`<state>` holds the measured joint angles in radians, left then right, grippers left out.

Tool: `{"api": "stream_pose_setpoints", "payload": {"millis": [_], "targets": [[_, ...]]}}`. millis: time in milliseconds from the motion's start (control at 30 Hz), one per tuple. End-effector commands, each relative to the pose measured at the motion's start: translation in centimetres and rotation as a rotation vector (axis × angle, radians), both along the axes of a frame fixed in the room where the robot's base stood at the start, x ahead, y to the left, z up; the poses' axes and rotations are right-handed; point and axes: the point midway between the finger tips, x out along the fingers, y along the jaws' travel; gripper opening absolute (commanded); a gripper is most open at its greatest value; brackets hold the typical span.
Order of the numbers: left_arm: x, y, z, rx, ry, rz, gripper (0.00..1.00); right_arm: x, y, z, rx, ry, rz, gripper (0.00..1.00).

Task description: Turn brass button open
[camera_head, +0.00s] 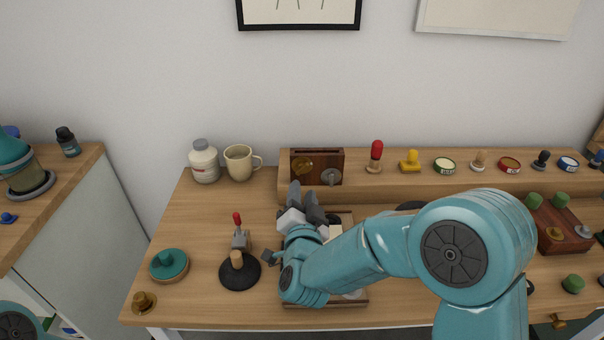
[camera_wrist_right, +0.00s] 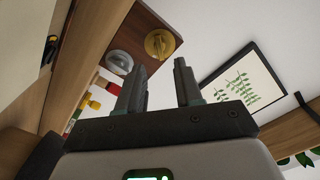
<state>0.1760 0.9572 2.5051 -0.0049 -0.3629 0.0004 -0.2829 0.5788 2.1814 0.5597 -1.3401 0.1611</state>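A dark wooden block (camera_head: 330,157) stands on the raised back shelf. On its front are a round brass button (camera_head: 302,165) at left and a grey metal knob (camera_head: 331,177) at right. In the right wrist view the brass button (camera_wrist_right: 158,44) shows with a ridge across its face, beside the grey knob (camera_wrist_right: 119,62). My right gripper (camera_head: 304,199) is just below and in front of the block, pointing toward it. In the wrist view its two fingers (camera_wrist_right: 160,88) are apart with nothing between them. It appears not to touch the button. My left gripper is out of view.
A cream mug (camera_head: 239,162) and white jar (camera_head: 204,161) stand left of the block. A red-handled stamp (camera_head: 376,157) and other small items line the shelf to its right. A black-based stamp (camera_head: 240,270) and green-topped round item (camera_head: 169,265) stand on the front table.

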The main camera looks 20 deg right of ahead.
Motion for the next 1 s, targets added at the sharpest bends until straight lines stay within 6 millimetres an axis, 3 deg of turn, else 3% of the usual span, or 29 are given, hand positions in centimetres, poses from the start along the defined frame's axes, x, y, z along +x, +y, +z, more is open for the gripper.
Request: {"api": "stream_pose_setpoints", "payload": {"millis": [100,300,700,833,1000], "targets": [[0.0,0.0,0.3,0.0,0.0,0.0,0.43,2.7,-0.9,0.1,-0.001,0.0,-0.004,0.35],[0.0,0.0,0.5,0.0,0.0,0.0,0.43,5.6,-1.7,0.0,0.0,0.001,-0.001,0.35],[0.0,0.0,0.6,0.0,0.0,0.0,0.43,6.7,-2.0,0.0,-0.001,0.001,-0.001,0.35],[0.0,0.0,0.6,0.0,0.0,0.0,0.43,6.7,-2.0,0.0,-0.001,0.001,-0.001,0.0],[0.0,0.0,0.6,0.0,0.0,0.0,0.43,6.7,-2.0,0.0,-0.002,0.001,-0.001,0.0]]}}
